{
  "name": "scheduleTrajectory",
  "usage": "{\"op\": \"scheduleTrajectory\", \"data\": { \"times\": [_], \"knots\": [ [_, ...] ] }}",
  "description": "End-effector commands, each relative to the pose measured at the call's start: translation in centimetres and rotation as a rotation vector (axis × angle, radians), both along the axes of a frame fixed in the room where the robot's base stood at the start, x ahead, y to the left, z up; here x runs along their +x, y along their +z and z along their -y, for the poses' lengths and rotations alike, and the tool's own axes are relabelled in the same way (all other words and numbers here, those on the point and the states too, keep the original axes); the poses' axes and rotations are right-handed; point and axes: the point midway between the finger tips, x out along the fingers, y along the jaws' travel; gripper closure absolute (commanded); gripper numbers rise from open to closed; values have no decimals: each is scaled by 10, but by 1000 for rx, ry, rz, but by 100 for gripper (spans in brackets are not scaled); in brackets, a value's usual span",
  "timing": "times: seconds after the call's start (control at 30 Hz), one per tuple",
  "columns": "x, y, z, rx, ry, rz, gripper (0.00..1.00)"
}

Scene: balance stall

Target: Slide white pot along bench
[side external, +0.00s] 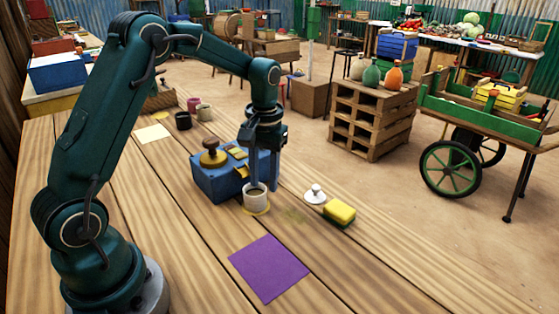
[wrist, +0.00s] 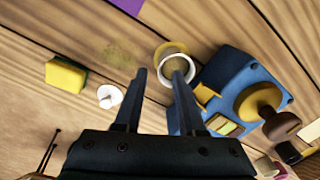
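The white pot (side external: 256,199) stands upright on the bench, in front of the blue balance (side external: 210,186), with a yellow round patch showing at its base. In the wrist view the pot (wrist: 176,64) is seen from above, brown inside, near my fingertips. My gripper (wrist: 160,74) is open, its two fingers apart. The right fingertip overlaps the pot's rim in that view; the left is to the pot's left. I cannot tell whether either finger touches it. In the side view my gripper (side external: 256,180) is directly above or at the pot. A purple square (side external: 268,268) lies flat nearer the front.
A white knobbed object (side external: 315,195) and a yellow-green sponge (side external: 339,213) lie right of the pot. The balance carries a brass, wooden-knobbed piece (side external: 213,155). Several cups, including a black cup (side external: 183,120), and a cream square (side external: 152,133) are farther back. Bench between pot and purple square is clear.

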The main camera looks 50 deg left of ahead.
Motion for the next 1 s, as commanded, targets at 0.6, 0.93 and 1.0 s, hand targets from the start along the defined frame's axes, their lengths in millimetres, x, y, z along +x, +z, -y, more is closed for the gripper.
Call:
{"op": "scheduleTrajectory", "data": {
  "times": [0.6,0.93,1.0],
  "knots": [
    [-2,-31,-1,-1,2,-5,61],
    [-2,-51,-2,0,2,-1,61],
    [-2,-51,-2,1,2,0,61]
  ]
}}
